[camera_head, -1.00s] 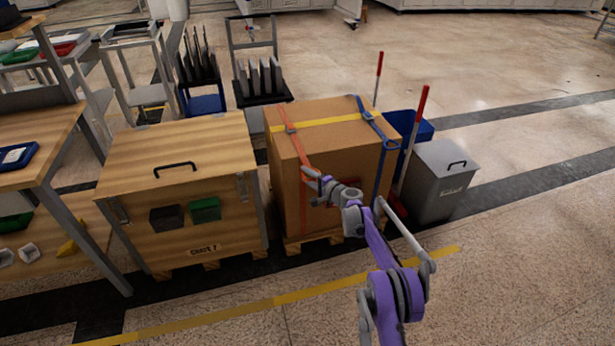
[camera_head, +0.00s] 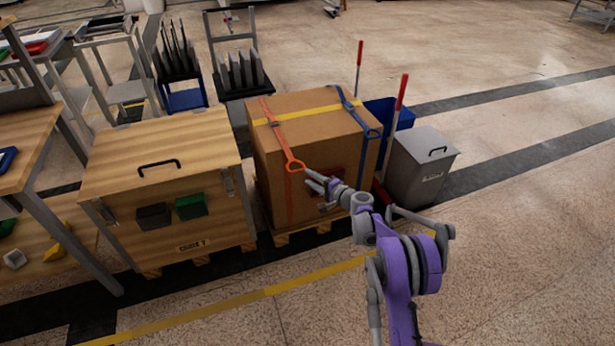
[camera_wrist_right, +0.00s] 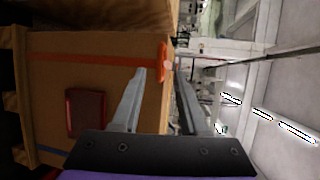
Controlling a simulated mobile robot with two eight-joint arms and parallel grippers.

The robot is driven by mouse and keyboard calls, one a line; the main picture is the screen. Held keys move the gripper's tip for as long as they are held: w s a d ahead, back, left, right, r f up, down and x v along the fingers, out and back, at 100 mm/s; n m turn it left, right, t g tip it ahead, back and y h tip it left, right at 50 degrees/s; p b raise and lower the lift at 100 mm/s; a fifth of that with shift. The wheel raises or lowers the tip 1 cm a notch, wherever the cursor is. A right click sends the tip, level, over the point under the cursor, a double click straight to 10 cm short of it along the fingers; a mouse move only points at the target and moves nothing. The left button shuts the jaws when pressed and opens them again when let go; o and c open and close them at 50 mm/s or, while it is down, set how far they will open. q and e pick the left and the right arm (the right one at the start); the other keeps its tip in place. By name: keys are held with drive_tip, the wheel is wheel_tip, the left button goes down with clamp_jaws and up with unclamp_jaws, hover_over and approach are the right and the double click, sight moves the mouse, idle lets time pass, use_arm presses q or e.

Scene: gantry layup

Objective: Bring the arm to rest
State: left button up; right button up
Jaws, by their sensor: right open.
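My right arm reaches in from the lower right in the head view. Its gripper (camera_head: 316,186) is open and empty, just right of and below the orange ring (camera_head: 295,166). The gap between ring and fingers is hard to judge. My left gripper is not in view.
A wooden crate (camera_head: 215,150) stands left of the box. A grey bin (camera_head: 420,175), a blue bin (camera_head: 404,114) and red-topped poles (camera_head: 401,95) stand to its right. A wooden bench (camera_head: 25,150) is at far left. The floor at right is open.

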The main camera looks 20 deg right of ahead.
drive_tip(key=shift+a+r, duration=0.1)
idle(0.3)
drive_tip(key=s+a+r+n+g+h, duration=0.1)
drive_tip(key=s+a+r+n+g, duration=0.25)
drive_tip(key=s+a+r, duration=0.45)
drive_tip(key=s+a+r+n+g, duration=0.3)
drive_tip(key=s+a+n, duration=0.1)
drive_tip(key=s, duration=0.8)
drive_tip(key=s+d+f+n+g+h, duration=0.2)
drive_tip(key=s+n+h, duration=0.1)
drive_tip(key=s, duration=1.2)
drive_tip(key=s+d+f+n+g+h, duration=0.1)
drive_tip(key=s+f+n+g+h, duration=0.15)
drive_tip(key=s, duration=1.35)
use_arm(q)
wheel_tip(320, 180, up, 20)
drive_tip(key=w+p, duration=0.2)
drive_tip(key=p, duration=1.5)
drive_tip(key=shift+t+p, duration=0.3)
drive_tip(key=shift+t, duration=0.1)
use_arm(e)
wheel_tip(320, 180, up, 20)
drive_tip(key=w+t, duration=0.1)
drive_tip(key=shift+w+d+n+t, duration=0.15)
drive_tip(key=shift+d+n+t, duration=0.1)
drive_tip(key=shift+n+t, duration=0.15)
